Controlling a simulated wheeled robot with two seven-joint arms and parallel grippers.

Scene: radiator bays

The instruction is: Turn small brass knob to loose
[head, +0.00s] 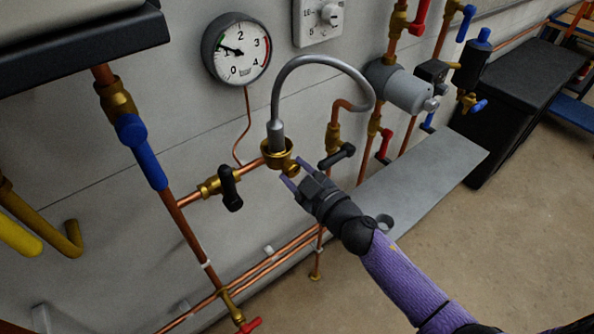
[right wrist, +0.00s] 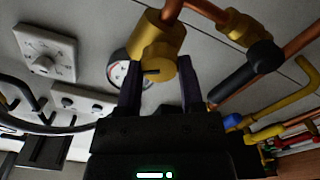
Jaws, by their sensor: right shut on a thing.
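The small brass knob (head: 291,171) sticks out from the front of a brass fitting (head: 276,151) on the copper pipe by the wall. A grey hose rises from this fitting. My right gripper (head: 295,177) reaches it from the lower right, with its two purple fingers on either side of the knob. In the right wrist view, the knob (right wrist: 158,70) shows a dark slot and sits between the fingers of the gripper (right wrist: 159,80), which is shut on it. The slot looks roughly level in that view. My left gripper is not in view.
A black-handled valve (head: 230,188) sits left of the fitting and another black handle (head: 338,156) right of it. A pressure gauge (head: 238,49) hangs above. A blue-handled valve (head: 140,150) is at left. A grey shelf-like panel (head: 430,180) lies at right.

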